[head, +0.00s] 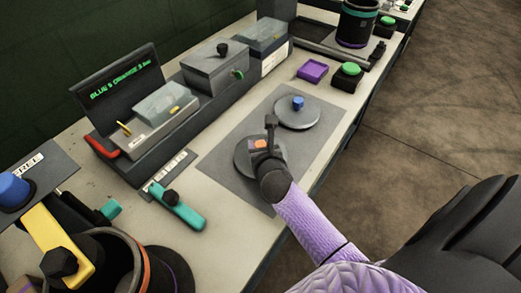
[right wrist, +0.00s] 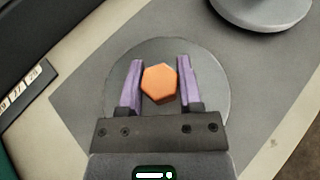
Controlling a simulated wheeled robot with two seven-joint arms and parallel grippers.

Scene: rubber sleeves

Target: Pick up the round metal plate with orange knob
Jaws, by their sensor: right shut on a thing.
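The round metal plate (head: 243,158) with the orange knob (head: 261,143) lies on the grey mat on the bench. In the right wrist view the orange knob (right wrist: 159,83) is hexagonal and sits at the middle of the plate (right wrist: 215,75). My right gripper (head: 266,145) comes in from the lower right over the plate. Its two purple fingers (right wrist: 159,85) are shut on the knob, one on each side. The gripper hides part of the plate. I cannot tell any gap between plate and mat. My left gripper is not in view.
A second round plate with a blue knob (head: 298,102) lies just beyond on the mat (head: 222,172). A teal-handled tool (head: 178,209) and grey boxes (head: 216,68) stand to the left.

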